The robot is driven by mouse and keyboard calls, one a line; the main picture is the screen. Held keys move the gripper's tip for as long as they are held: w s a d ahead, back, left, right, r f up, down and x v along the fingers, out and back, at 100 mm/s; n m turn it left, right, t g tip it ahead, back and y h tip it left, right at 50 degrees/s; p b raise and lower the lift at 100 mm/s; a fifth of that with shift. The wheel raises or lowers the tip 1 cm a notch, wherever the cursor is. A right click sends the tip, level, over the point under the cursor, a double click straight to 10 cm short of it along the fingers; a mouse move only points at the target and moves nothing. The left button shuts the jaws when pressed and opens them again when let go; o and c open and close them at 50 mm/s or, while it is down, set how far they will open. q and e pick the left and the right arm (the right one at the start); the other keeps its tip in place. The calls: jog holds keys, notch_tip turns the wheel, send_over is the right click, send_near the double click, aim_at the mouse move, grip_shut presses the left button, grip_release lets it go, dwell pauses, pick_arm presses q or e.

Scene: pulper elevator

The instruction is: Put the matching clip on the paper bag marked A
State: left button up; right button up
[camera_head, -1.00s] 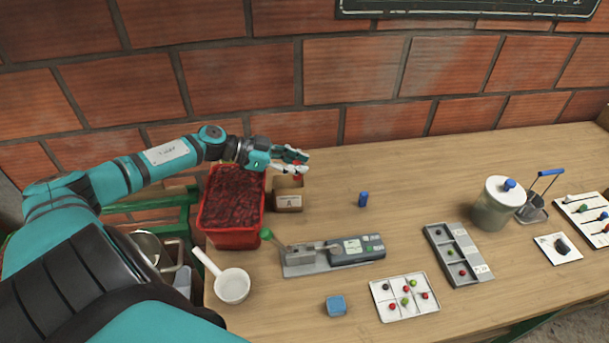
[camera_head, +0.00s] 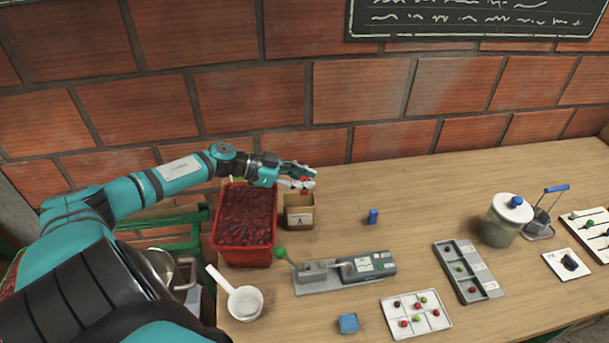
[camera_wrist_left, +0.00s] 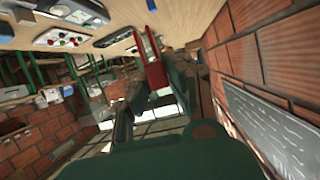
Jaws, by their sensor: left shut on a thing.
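The small brown paper bag marked A (camera_head: 299,219) stands upright on the table beside the red crate, its letter facing me. My left gripper (camera_head: 306,181) is just above the bag's top, shut on a small red clip (camera_head: 304,188). The red clip also shows in the left wrist view (camera_wrist_left: 155,66), between the fingers. The fingers partly cover the clip, and I cannot tell whether it touches the bag. A blue clip-like piece (camera_head: 373,216) stands alone on the table to the right. My right gripper is not in view.
A red crate of dark red cherries (camera_head: 244,254) stands left of the bag. In front are a grey metering device (camera_head: 345,277), a white scoop (camera_head: 245,303) and a blue block (camera_head: 348,323). Trays and a lidded jar (camera_head: 500,226) stand right.

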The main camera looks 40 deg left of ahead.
aim_at(304, 190)
pick_arm(q)
jog(key=shift+f+b, duration=0.55)
jog(key=shift+f, duration=0.7)
jog(key=shift+f+b, duration=0.3)
jog(key=shift+f, duration=0.3)
jog(key=shift+f+b, duration=0.55)
jog(key=shift+f, duration=0.5)
jog(key=shift+f+b, duration=0.45)
jog(key=shift+f, duration=0.55)
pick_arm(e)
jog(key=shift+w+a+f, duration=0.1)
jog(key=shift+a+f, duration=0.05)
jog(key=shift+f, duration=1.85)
pick_arm(q)
jog(key=o, duration=0.8)
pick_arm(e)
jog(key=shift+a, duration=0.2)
pick_arm(q)
jog(key=shift+o, duration=0.2)
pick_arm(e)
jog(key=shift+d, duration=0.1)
